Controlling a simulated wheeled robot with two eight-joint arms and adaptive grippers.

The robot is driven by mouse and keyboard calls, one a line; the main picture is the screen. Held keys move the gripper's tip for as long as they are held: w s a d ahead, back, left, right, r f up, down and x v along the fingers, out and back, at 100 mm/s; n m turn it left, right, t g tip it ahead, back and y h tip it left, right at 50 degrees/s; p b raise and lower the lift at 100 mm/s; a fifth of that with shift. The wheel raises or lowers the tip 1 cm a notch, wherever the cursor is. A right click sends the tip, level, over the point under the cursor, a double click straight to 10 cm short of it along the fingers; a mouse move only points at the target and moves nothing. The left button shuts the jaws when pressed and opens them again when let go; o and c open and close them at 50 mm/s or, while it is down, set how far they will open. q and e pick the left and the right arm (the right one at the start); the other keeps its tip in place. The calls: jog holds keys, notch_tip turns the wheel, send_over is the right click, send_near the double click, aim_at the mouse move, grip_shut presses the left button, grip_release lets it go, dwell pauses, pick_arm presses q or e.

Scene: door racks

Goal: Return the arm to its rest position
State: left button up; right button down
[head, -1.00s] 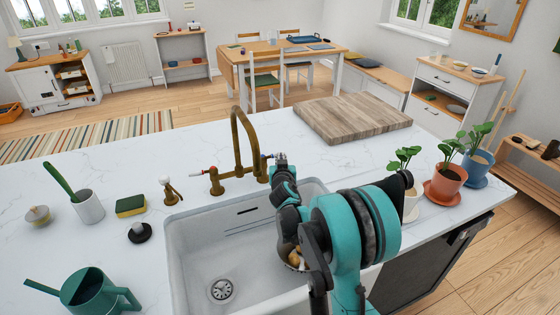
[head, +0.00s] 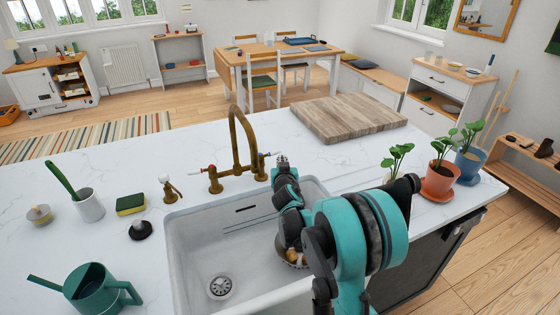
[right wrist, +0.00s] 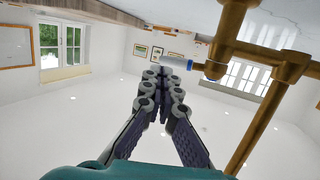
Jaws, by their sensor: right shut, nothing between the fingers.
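My right arm (head: 350,235) is teal and black and reaches over the right side of the sink. Its gripper (head: 283,160) is shut and empty, with its tips close to the right handle of the brass tap (head: 236,150). In the right wrist view the closed fingers (right wrist: 163,80) point up the picture. The brass tap (right wrist: 232,35) stands to their right, and its white and blue handle end (right wrist: 185,62) lies near the fingertips. I cannot tell whether they touch. My left gripper is not in view.
The white sink (head: 190,270) lies below the arm, which partly hides a round brownish thing in it. A wooden board (head: 350,118) lies behind. Potted plants (head: 438,180) stand at right. A sponge (head: 130,204) and watering can (head: 92,290) are at left.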

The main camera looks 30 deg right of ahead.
pick_arm(q)
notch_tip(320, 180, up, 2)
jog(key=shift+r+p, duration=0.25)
jog(key=shift+p, duration=0.95)
pick_arm(e)
jog(key=s+r, duration=0.2)
jog(key=s, duration=0.7)
jog(key=shift+s+a, duration=0.4)
jog(key=s+a+f+n+g+y, duration=0.1)
jog(key=s+a+n+g+y, duration=0.1)
jog(key=s+a, duration=0.7)
jog(key=s+a+f+n+g+y, duration=0.2)
jog(key=s+a+g+y, duration=0.2)
jog(key=s+a, duration=0.6)
jog(key=s+g, duration=0.1)
jog(key=s, duration=0.7)
jog(key=shift+f+n+g, duration=0.3)
